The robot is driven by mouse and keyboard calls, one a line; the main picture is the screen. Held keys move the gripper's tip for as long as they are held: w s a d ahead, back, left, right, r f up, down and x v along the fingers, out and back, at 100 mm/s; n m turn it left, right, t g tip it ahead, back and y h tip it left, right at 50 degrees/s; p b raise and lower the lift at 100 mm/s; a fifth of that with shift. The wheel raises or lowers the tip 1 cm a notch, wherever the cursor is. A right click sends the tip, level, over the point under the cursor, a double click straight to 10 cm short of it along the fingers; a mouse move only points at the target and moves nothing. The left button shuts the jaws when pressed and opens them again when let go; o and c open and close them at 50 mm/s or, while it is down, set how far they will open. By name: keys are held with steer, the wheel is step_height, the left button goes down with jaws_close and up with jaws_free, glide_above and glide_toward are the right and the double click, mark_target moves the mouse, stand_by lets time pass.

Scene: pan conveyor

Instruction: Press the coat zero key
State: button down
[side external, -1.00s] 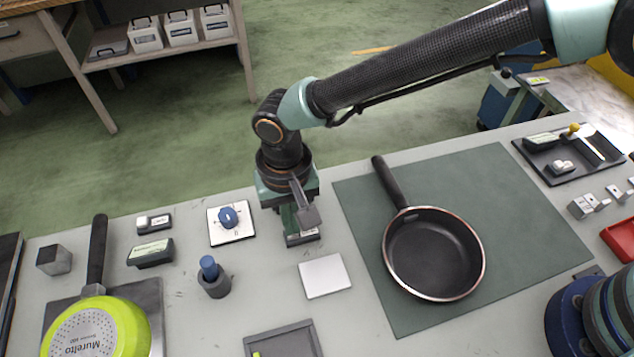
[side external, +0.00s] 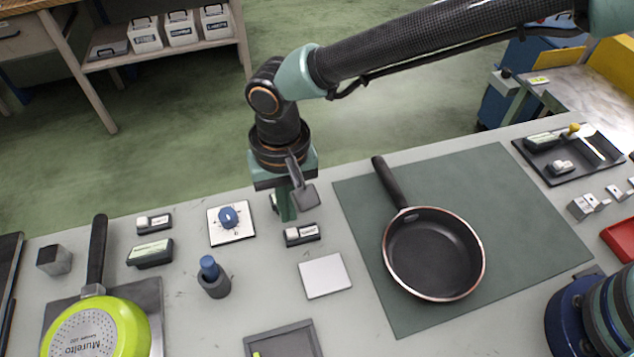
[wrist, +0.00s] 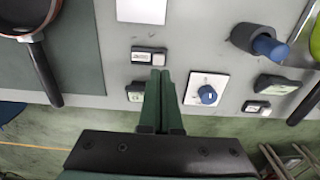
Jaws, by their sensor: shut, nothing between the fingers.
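A small dark key box (side external: 302,235) with a white key cap and a pale label stands on the bench just in front of my gripper. It also shows in the wrist view (wrist: 148,57), beyond the fingertips. Its label is too small to read, so I cannot tell whether it is the coat zero key. My gripper (side external: 287,217) is shut and empty, pointing down, with its fingertips apart from the key box. In the wrist view the green fingers (wrist: 161,76) are together and partly hide a dark labelled unit (wrist: 134,92). A similar key box (side external: 154,222) stands further left.
A blue knob on a white plate (side external: 242,237) is left of my gripper, with a blue-topped cylinder (side external: 213,281) in front. A white plate (side external: 325,276) lies clear. A black pan (side external: 434,254) rests on the green mat (side external: 520,220) to the right.

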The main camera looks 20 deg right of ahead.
mark_target(291, 229)
step_height(291, 229, up, 9)
stand_by(0.3)
steer(key=shift+f, duration=0.15)
stand_by(0.3)
steer(key=w+d+r+t, duration=0.1)
steer(key=w+d+r, duration=0.15)
steer(key=d, duration=0.45)
steer(key=w+d+r+y, duration=0.1)
steer(key=d+r, duration=0.3)
steer(key=d, duration=0.3)
steer(key=w+d+r+t, duration=0.1)
steer(key=w+d+r, duration=0.1)
steer(key=d+r, duration=0.35)
steer(key=s+d+t, duration=0.1)
steer(key=s+d, duration=0.2)
steer(key=d, duration=0.4)
steer(key=s+d+f+t, duration=0.1)
steer(key=s+d, duration=0.1)
steer(key=d, duration=0.5)
steer(key=s+d+f+t+h, duration=0.1)
steer(key=s+d, duration=0.2)
steer(key=d, duration=0.3)
steer(key=shift+s+d, duration=0.35)
steer(key=shift+d, duration=0.05)
